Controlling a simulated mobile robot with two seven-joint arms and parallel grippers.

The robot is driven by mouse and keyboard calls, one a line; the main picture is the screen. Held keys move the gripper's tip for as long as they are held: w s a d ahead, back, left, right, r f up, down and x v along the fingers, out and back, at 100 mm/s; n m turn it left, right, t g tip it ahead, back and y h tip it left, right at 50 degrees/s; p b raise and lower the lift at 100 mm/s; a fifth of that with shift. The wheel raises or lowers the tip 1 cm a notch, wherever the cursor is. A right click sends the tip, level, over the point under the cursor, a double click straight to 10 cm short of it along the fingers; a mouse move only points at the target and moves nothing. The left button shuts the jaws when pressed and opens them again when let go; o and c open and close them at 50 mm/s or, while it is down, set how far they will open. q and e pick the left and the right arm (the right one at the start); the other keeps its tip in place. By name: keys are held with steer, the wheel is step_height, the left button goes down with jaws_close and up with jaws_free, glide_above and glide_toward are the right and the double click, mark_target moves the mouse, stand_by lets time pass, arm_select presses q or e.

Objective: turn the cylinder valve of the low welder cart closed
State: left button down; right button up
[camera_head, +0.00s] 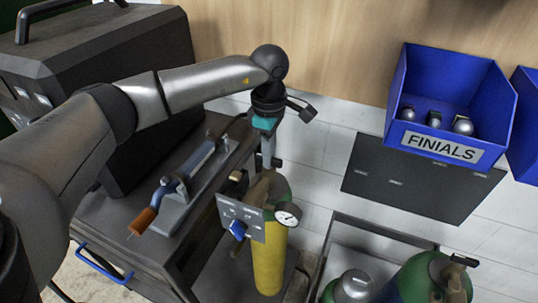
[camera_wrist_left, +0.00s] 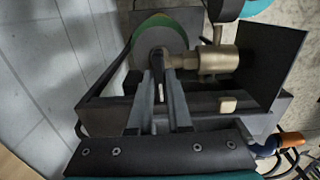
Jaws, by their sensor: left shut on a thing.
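A yellow gas cylinder (camera_head: 269,262) with a green shoulder stands upright at the right side of the dark welder cart (camera_head: 95,225). A round gauge (camera_head: 288,214) and a grey panel (camera_head: 241,217) with a blue knob sit at its top. My left gripper (camera_head: 268,160) reaches down over the cylinder top. In the left wrist view its two fingers (camera_wrist_left: 160,92) are closed on a small dark valve handle (camera_wrist_left: 166,62) beside the brass fitting (camera_wrist_left: 215,60). The fingers hide much of the handle, so its turn angle cannot be told. My right gripper is not in view.
A welding torch (camera_head: 142,222) with an orange tip lies on the cart, left of the cylinder. A blue FINIALS bin (camera_head: 440,142) is on the wall at right. Another green cylinder (camera_head: 425,283) and a grey cap (camera_head: 354,288) stand in a frame at lower right.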

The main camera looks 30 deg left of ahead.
arm_select(q)
steer(key=shift+m, duration=0.3)
steer(key=c, duration=0.8)
jaws_free()
steer(key=shift+c, duration=0.2)
step_height(320, 180, up, 15)
steer(key=shift+r+p, duration=0.15)
steer(key=shift+p, duration=0.2)
